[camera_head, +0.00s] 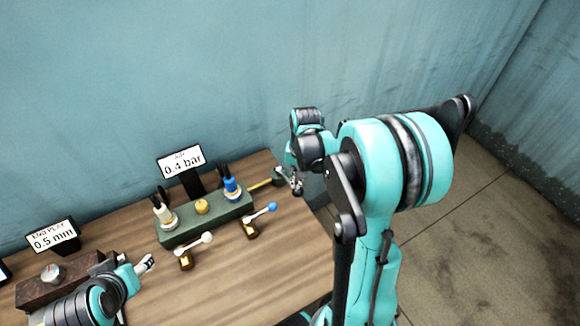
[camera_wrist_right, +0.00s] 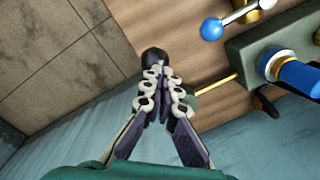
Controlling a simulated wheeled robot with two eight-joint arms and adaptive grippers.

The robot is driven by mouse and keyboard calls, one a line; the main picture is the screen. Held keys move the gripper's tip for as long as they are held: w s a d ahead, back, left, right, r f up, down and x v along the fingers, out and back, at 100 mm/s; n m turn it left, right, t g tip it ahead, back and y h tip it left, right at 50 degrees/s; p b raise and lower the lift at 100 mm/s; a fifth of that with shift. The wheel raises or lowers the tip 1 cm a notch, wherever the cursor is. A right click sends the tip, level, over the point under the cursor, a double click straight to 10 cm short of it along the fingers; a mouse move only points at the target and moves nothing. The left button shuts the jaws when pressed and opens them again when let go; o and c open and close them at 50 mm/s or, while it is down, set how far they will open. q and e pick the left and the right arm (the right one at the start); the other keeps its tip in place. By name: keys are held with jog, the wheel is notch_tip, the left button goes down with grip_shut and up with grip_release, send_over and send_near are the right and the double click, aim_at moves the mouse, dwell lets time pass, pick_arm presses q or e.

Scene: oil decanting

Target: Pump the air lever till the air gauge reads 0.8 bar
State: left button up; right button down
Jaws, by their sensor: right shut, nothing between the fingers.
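The air gauge sign (camera_head: 181,162) reads 0.4 bar at the back of the table. A brass rod (camera_head: 265,183) runs from the right end of a green block (camera_head: 205,222) to a dark green part (camera_head: 279,176). My right gripper (camera_head: 297,187) is beside that part, shut and empty. In the right wrist view, its fingertips (camera_wrist_right: 163,68) are at a black ball (camera_wrist_right: 153,56), probably the air lever's knob; I cannot tell whether they touch. The brass rod (camera_wrist_right: 216,84) ends near the fingers. My left gripper (camera_head: 147,263) hovers at the lower left; its opening is unclear.
A blue-knobbed lever (camera_head: 272,207) and a white-knobbed lever (camera_head: 207,238) stand before the block. Blue (camera_head: 231,187) and white (camera_head: 163,212) fittings rise from it. An end play sign (camera_head: 53,238) reads 0.5 mm. The table's front middle is clear.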

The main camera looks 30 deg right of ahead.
dwell(0.4)
jog(key=shift+w+r+p, duration=0.35)
jog(key=shift+w+r, duration=0.05)
jog(key=shift+r, duration=0.15)
jog(key=w+r+p, duration=0.3)
jog(key=w+r, duration=0.2)
jog(key=shift+w, duration=0.3)
dwell(0.3)
jog(key=shift+r, duration=0.2)
jog(key=w+r+p, duration=0.2)
jog(key=w+r, duration=0.1)
jog(key=shift+w+r+p, duration=0.2)
jog(key=shift+w+p, duration=0.05)
jog(key=shift+p, duration=0.05)
dwell(0.3)
jog(key=shift+s+a, duration=0.1)
dwell(0.6)
